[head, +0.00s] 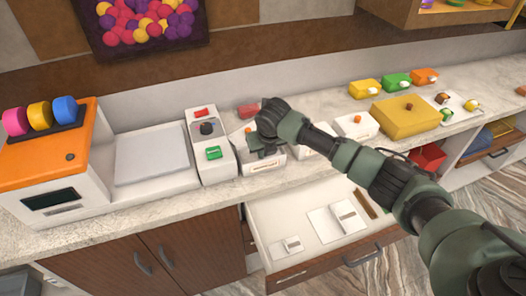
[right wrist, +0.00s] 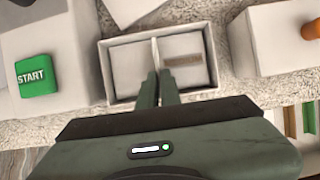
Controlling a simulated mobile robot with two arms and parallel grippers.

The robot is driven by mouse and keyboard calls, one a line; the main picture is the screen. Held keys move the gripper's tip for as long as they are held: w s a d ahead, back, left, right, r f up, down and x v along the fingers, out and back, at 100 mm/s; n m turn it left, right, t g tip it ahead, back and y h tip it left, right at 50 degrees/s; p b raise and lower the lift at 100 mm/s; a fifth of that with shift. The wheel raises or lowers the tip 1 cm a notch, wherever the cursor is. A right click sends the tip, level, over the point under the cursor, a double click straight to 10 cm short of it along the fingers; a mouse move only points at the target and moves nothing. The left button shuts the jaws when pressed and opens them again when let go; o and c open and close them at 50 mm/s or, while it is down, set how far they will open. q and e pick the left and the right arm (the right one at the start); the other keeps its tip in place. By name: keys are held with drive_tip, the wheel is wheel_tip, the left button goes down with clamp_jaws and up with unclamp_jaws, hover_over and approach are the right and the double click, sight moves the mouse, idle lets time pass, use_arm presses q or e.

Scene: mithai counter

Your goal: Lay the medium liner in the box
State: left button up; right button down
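The open white box (head: 264,168) stands on the counter with red lettering on its front; its rim (right wrist: 104,75) shows in the right wrist view. My right gripper (head: 268,150) is over it, pointing down. In the right wrist view its fingertips (right wrist: 158,76) are closed on the thin upright white fin of the medium liner (right wrist: 130,62). The pale liner spans the inside of the box, with a brownish label on its right half. I cannot tell whether it touches the floor. My left gripper is out of view.
An open drawer (head: 320,266) below holds other white liners (head: 325,224) and a brown strip (head: 365,203). A machine with a green START button (right wrist: 37,75) stands close on the left; another white box (head: 356,127) is on the right. A yellow box (head: 405,118) stands farther right.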

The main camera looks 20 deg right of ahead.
drive_tip(key=shift+f+b, duration=0.35)
drive_tip(key=shift+f, duration=0.6)
drive_tip(key=shift+f, duration=0.1)
drive_tip(key=c, duration=1.5)
unclamp_jaws()
drive_tip(key=shift+s, duration=0.1)
drive_tip(key=shift+c, duration=0.2)
wheel_tip(320, 180, up, 8)
drive_tip(key=p, duration=0.8)
drive_tip(key=shift+r+p, duration=0.4)
drive_tip(key=shift+r, duration=0.9)
wheel_tip(320, 180, up, 2)
drive_tip(key=shift+r, duration=0.2)
